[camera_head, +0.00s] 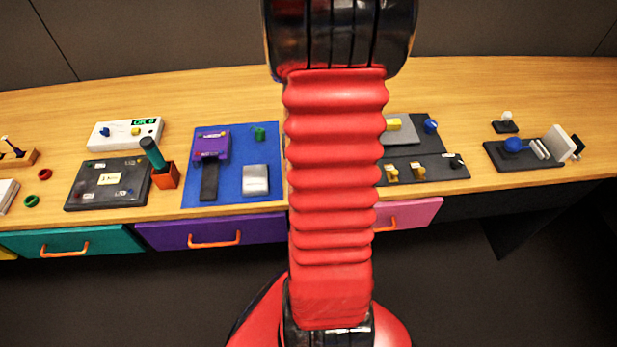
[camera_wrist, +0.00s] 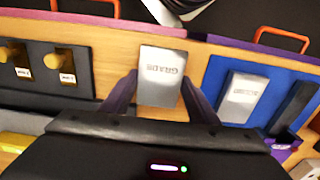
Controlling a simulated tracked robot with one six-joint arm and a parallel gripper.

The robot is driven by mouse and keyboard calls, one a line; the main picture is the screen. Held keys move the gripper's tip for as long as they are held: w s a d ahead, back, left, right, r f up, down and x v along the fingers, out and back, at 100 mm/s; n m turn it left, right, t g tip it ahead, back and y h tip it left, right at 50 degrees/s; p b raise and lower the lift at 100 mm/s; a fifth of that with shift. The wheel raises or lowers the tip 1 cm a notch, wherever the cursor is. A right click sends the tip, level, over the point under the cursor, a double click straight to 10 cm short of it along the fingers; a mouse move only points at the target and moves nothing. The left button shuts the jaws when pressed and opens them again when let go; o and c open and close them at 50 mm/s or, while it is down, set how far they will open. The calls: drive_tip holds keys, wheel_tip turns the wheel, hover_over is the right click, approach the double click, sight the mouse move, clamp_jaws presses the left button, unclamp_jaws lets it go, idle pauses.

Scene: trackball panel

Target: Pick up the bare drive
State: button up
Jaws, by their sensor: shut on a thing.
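In the wrist view my gripper (camera_wrist: 161,98) has its two purple fingers on either side of a light grey, flat block (camera_wrist: 162,78), shut on it. The block carries faint printed lettering that shows upside down. A similar pale labelled drive (camera_wrist: 241,97) lies on the blue mat (camera_wrist: 212,72) to the right. In the head view that drive (camera_head: 255,179) lies at the lower right of the blue mat (camera_head: 232,190). My gripper and the held block are hidden behind my red arm in the head view. I cannot tell from the lettering which of the two is the bare drive.
On the blue mat are a purple device (camera_head: 211,146), a dark bar (camera_head: 209,181) and a small green piece (camera_head: 259,134). A dark panel with yellow toggles (camera_head: 417,170) is to the right. Purple (camera_head: 215,233) and pink (camera_head: 420,213) drawers sit under the front edge.

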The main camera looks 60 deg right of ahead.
wheel_tip(320, 180, up, 9)
drive_tip(key=shift+r, duration=0.2)
idle(0.3)
idle(0.4)
